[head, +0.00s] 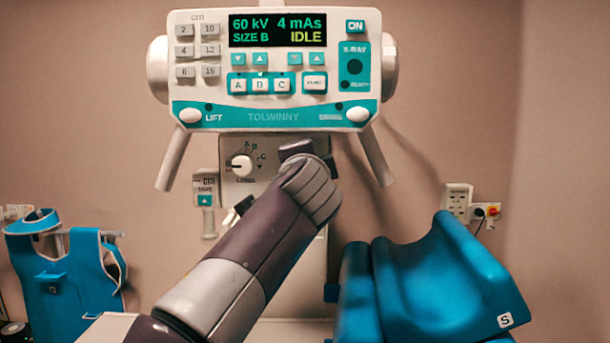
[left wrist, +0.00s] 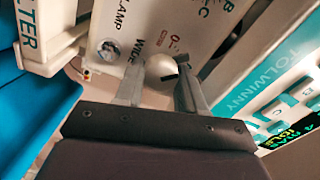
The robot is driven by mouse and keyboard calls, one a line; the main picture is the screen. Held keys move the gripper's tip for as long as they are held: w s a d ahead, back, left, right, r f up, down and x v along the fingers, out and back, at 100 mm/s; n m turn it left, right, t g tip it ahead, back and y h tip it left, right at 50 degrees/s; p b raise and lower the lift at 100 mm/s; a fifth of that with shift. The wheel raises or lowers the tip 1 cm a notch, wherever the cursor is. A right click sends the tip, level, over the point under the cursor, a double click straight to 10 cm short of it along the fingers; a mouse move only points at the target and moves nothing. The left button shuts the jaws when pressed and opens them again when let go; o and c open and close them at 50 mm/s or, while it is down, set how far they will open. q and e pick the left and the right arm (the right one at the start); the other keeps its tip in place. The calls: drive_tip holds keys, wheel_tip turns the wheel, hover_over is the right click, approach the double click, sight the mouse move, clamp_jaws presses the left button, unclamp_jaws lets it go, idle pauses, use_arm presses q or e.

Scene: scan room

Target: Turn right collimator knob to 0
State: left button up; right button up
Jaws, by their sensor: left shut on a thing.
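The collimator panel (head: 233,188) hangs below the console. Its left knob (head: 242,165) is white, with a dark pointer mark toward the left and A, B, C marks around it. The right collimator knob is hidden behind my left arm in the head view. In the left wrist view, a round white knob (left wrist: 160,66) with a short dark mark sits between the two fingers of my left gripper (left wrist: 158,78), beside the word WIDE. My left gripper is shut on this knob. The label the mark points at cannot be read clearly. My right gripper is not in view.
The console (head: 275,70) above reads 60 kV, 4 mAs, SIZE B, IDLE. Two grey handles (head: 173,160) slant down from it. A blue apron (head: 62,275) hangs at left. Blue padded supports (head: 435,285) fill the lower right. A wall socket (head: 456,202) is behind.

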use_arm(q)
drive_tip(key=shift+f+n+b, duration=0.15)
drive_tip(key=shift+n+b, duration=0.35)
drive_tip(key=shift+n, duration=1.65)
drive_tip(key=shift+f+n+b, duration=0.15)
drive_tip(key=shift+n+b, duration=0.35)
drive_tip(key=shift+n, duration=1.65)
drive_tip(key=o, duration=1)
drive_tip(key=shift+a+r, duration=0.1)
drive_tip(key=shift+o, duration=0.2)
drive_tip(key=shift+r, duration=0.1)
drive_tip(key=shift+s, duration=0.1)
